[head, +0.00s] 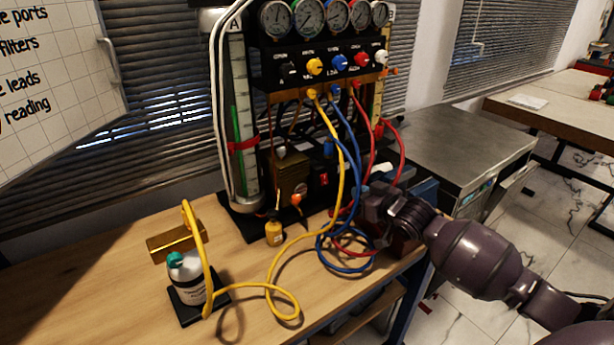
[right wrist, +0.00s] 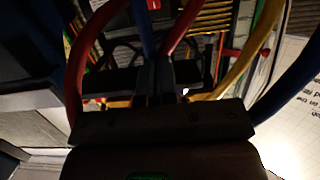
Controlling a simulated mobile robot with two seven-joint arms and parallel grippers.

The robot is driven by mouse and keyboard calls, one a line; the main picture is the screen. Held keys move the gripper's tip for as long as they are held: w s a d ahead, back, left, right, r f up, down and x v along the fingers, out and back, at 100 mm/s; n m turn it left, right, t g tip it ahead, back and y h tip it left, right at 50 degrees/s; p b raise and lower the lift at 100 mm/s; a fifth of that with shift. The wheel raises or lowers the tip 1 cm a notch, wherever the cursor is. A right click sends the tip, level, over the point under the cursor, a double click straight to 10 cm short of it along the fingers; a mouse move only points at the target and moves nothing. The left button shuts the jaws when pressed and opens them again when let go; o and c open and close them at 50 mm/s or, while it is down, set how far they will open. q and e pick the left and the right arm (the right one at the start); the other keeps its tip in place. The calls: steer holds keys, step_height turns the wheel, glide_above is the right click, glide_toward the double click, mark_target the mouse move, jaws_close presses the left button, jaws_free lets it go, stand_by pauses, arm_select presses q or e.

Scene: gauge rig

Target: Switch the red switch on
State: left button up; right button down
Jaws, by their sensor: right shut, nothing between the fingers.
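The red switch (head: 323,180) is a small red rocker on a dark box at the foot of the gauge rig, right of a brown box. Which way it is tipped is too small to tell. My right gripper (head: 368,198) is to the right of the switch and apart from it, among the blue and red hoses. In the right wrist view its fingers (right wrist: 160,85) are shut and empty. A red patch with a white mark at the top edge there looks like the switch (right wrist: 153,4). My left gripper is not in view.
Yellow, blue and red hoses (head: 343,265) hang from the rig and loop over the table (head: 110,300) near my right gripper. A white bottle (head: 190,283) stands at the front left, a small yellow bottle (head: 274,233) before the rig. The table's left part is mostly clear.

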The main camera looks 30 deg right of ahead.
steer(key=shift+s+d, duration=0.1)
steer(key=shift+s, duration=0.15)
steer(key=b, duration=0.2)
glide_toward(322, 176)
steer(key=x, duration=0.5)
steer(key=shift+w+f, duration=0.15)
steer(key=shift+w, duration=0.25)
steer(key=shift+x, duration=0.8)
steer(key=shift+w, duration=0.1)
